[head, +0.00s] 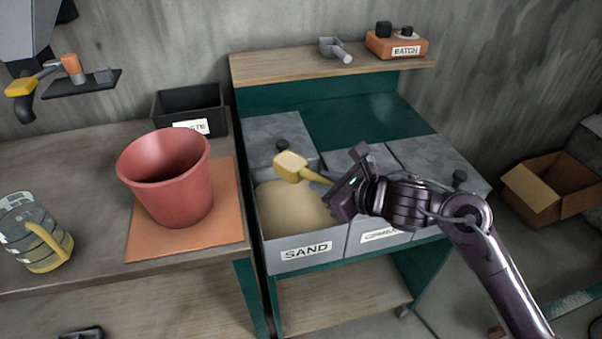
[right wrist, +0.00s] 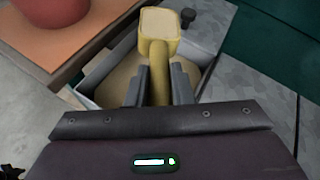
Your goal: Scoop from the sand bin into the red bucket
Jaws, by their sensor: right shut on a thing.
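The red bucket (head: 172,190) stands upright on an orange mat (head: 226,225) on the left bench. The sand bin (head: 305,253), labelled SAND, stands open to its right with sand (head: 290,212) inside. My right gripper (head: 328,186) is shut on the handle of a yellow scoop (head: 291,166). It holds the scoop above the sand bin. In the right wrist view the scoop (right wrist: 159,25) points away between the fingers (right wrist: 158,88), and its bowl shows a pale, sand-like fill. The bucket (right wrist: 50,12) shows there at top left. My left gripper is not in view.
A grey lidded bin and a cement-labelled bin (head: 378,237) adjoin the sand bin. A black waste bin (head: 188,110) stands behind the bucket, a measuring jug (head: 35,232) at left. A shelf (head: 300,69) holds a metal scoop (head: 335,49) and a BATCH box (head: 397,45).

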